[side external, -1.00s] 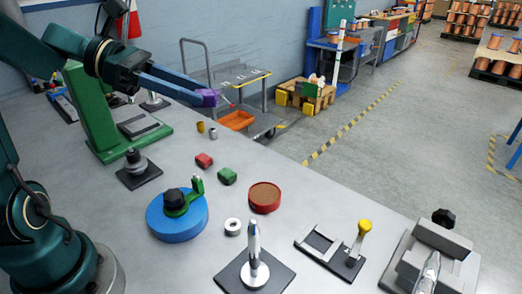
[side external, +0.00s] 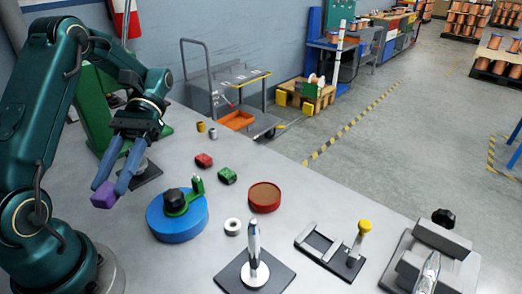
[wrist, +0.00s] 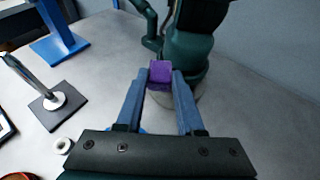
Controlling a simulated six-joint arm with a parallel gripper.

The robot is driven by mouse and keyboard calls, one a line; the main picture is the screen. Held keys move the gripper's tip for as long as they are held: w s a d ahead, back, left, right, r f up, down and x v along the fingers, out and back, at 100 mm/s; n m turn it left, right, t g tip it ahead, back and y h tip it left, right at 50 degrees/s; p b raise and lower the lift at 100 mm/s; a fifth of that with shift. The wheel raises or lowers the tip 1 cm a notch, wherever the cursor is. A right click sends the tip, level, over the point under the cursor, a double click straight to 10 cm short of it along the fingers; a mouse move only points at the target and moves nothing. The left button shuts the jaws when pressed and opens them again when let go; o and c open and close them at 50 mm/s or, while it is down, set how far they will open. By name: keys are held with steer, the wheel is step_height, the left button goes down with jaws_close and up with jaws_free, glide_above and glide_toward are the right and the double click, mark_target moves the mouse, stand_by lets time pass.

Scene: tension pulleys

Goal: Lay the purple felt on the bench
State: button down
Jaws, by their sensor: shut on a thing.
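The purple felt (side external: 104,195) is a small block-like piece held between the fingertips of my gripper (side external: 112,182). It also shows in the wrist view (wrist: 160,72), pinched between the two blue fingers (wrist: 159,78). My gripper is shut on it and points down toward the left part of the grey bench (side external: 95,238). The felt appears to be above the bench top, left of the blue round base; the exact height is hard to tell.
A blue disc with a black knob and green lever (side external: 177,218) stands right of the felt. Red (side external: 204,160) and green (side external: 227,176) blocks, a red round tin (side external: 265,197), a white ring (side external: 233,227) and a spindle on a dark plate (side external: 254,270) lie further right.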

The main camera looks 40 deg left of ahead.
steer(key=a+r+m+t+y, duration=0.3)
steer(key=a+r+m+y, duration=0.3)
steer(key=a+m+y, duration=0.45)
steer(key=a+r+m+t+y, duration=0.3)
steer(key=a+r+m+y, duration=0.2)
steer(key=a+m+y, duration=0.5)
steer(key=shift+h, duration=0.35)
steer(key=shift+a+f, duration=0.2)
steer(key=shift+f, duration=12)
steer(key=shift+f, duration=0.1)
steer(key=c, duration=0.5)
jaws_free()
steer(key=shift+n, duration=0.25)
